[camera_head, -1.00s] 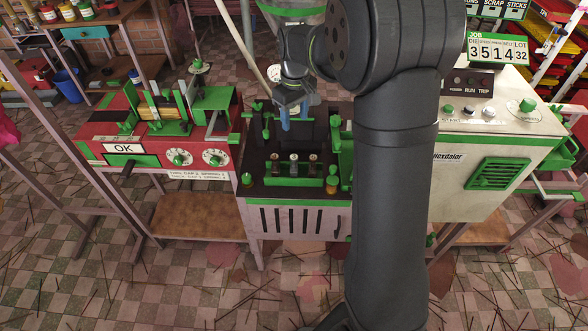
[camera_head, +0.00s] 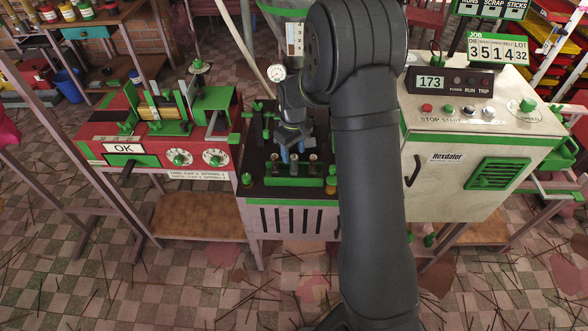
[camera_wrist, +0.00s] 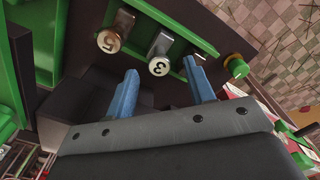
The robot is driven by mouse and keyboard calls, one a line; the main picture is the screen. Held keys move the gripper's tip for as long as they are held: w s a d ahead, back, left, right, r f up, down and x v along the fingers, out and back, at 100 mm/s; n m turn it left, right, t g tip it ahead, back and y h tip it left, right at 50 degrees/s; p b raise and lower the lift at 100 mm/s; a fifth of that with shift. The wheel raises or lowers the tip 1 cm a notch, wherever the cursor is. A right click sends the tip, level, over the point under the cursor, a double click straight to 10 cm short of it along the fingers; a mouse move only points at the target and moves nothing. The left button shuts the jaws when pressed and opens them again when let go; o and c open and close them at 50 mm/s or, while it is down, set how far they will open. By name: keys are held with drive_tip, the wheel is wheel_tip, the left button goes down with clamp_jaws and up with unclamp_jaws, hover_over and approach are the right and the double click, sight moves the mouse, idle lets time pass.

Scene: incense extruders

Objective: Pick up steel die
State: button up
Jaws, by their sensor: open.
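Several small metal dies stand in a row in a green-edged rack; in the wrist view one is numbered 5 (camera_wrist: 110,40) and one 3 (camera_wrist: 158,67). A third die (camera_wrist: 196,55) is partly hidden by a finger.
The green rack rail (camera_head: 290,181) runs in front of the dies, with a green-capped brass knob (camera_head: 331,182) at its right end. A red machine (camera_head: 150,150) stands left and a white control cabinet (camera_head: 475,160) right.

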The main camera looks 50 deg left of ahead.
sight(294, 156)
wheel_tip(294, 156, down, 4)
drive_tip(key=shift+d+r, duration=0.1)
clamp_jaws()
idle(0.4)
